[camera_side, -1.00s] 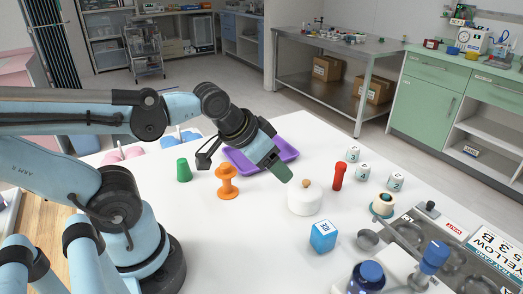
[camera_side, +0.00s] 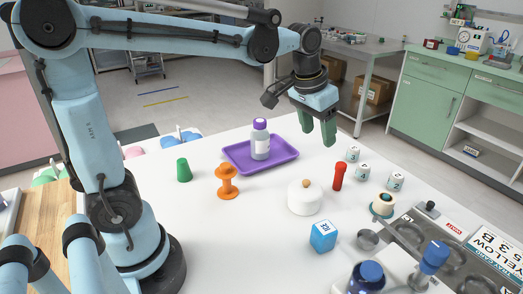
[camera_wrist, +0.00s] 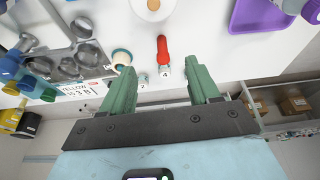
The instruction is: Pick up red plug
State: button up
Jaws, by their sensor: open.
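The red plug (camera_side: 339,177) stands upright on the white table in the side view, right of a white round pot with a tan knob (camera_side: 305,198). The red plug also shows in the wrist view (camera_wrist: 162,50), ahead of the gap between my fingers. My gripper (camera_side: 319,143) points down with its green fingers apart and nothing between them. It hangs above the table, up and slightly left of the plug in the side view. In the wrist view my gripper (camera_wrist: 159,69) shows both fingers spread.
A purple tray (camera_side: 237,161) holds a purple-capped bottle (camera_side: 261,141). An orange spool (camera_side: 227,183), green cone (camera_side: 184,170) and blue cube (camera_side: 323,236) stand around. A metal tray (camera_side: 433,239) lies at right.

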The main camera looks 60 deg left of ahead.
aim_at(339, 177)
jog(key=w+f+g, duration=0.1)
jog(key=w, duration=0.2)
jog(key=w+f+g, duration=0.1)
jog(key=w+f, duration=0.1)
jog(key=w, duration=0.1)
jog(key=w+f+g, duration=0.1)
jog(key=w, duration=0.2)
jog(key=shift+w+a+f, duration=0.1)
jog(key=shift+w+f, duration=0.05)
jog(key=shift+f, duration=0.05)
jog(key=shift+w+f, duration=0.4)
jog(key=shift+f, duration=0.1)
notch_tip(339, 177, down, 12)
jog(key=shift+f, duration=0.15)
jog(key=shift+c, duration=0.2)
grip_shut()
